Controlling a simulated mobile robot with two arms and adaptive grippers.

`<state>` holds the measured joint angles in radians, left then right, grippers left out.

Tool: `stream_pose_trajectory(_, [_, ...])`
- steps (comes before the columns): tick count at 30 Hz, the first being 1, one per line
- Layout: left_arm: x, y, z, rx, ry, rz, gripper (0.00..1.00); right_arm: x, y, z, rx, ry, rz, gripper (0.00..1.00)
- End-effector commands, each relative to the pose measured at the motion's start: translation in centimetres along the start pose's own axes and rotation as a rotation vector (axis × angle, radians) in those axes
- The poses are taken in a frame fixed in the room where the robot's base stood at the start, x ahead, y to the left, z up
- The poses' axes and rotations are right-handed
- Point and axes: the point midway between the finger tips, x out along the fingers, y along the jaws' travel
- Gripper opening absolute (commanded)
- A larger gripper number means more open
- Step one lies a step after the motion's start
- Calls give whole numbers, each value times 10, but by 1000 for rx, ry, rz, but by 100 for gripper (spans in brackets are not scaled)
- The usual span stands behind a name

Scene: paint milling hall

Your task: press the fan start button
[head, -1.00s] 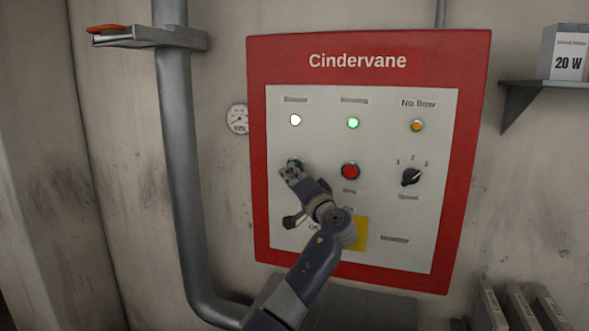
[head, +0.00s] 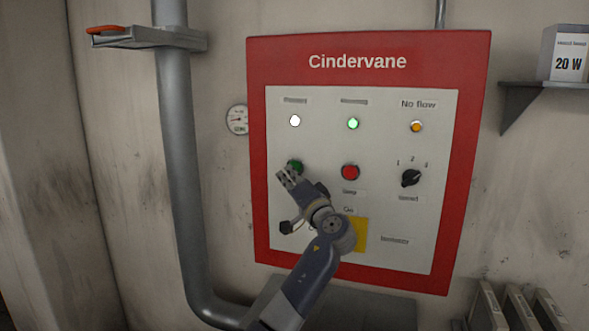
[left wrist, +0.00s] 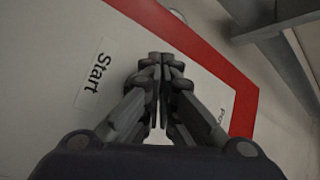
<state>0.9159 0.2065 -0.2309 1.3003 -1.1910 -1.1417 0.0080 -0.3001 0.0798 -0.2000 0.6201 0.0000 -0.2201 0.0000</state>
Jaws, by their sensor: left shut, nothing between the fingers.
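The green start button (head: 295,166) is on the left of the red-framed Cindervane panel (head: 368,274). My left gripper (head: 284,174) is shut and empty, just below and in front of the button, partly covering its lower edge. I cannot tell whether it touches the panel. In the left wrist view the shut fingers (left wrist: 160,58) lie beside the "Start" label (left wrist: 94,74); the button is not clearly visible there. The white lamp (head: 295,121) and the green lamp (head: 353,123) look lit. My right gripper is not in view.
A red stop button (head: 350,172) is right of the green one. An amber "No flow" lamp (head: 417,126) and a black speed knob (head: 411,177) are farther right. A grey pipe (head: 178,160) runs down the wall at the left. A gauge (head: 238,119) is beside the panel.

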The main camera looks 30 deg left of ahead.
Motion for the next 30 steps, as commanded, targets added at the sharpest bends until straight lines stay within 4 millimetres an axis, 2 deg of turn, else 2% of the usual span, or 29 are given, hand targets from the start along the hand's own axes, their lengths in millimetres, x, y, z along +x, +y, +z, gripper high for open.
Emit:
stream_pose_trajectory(15, [-32, -23, 23, 0, 0, 1, 0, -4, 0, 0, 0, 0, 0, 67])
stream_pose_trajectory(30, [-33, -24, 24, 0, 0, 1, 0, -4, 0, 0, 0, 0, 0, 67])
